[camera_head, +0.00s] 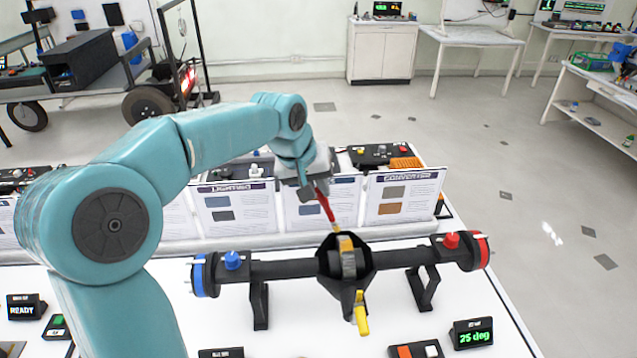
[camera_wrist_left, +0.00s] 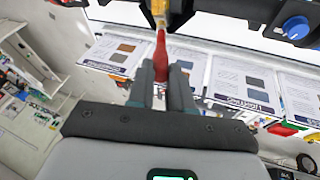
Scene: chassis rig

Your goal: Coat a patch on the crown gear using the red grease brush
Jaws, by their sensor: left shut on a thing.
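The red grease brush (camera_head: 325,205) hangs tilted from my left gripper (camera_head: 314,184), its pale tip pointing down toward the axle's centre. My left gripper is shut on its red handle, which also shows between the fingers in the left wrist view (camera_wrist_left: 161,55). The crown gear (camera_head: 348,262) appears as a grey ringed part inside the open black housing (camera_head: 331,268) at the middle of the axle. The brush tip is just above the housing's upper rim; I cannot tell whether it touches the gear. My right gripper is not in view.
The black axle has a blue hub (camera_head: 198,275) on the left and a red hub (camera_head: 482,250) on the right. A yellow handle (camera_head: 361,313) hangs below the housing. Printed panels (camera_head: 403,197) stand behind it. A "25 deg" display (camera_head: 472,334) sits at the front right.

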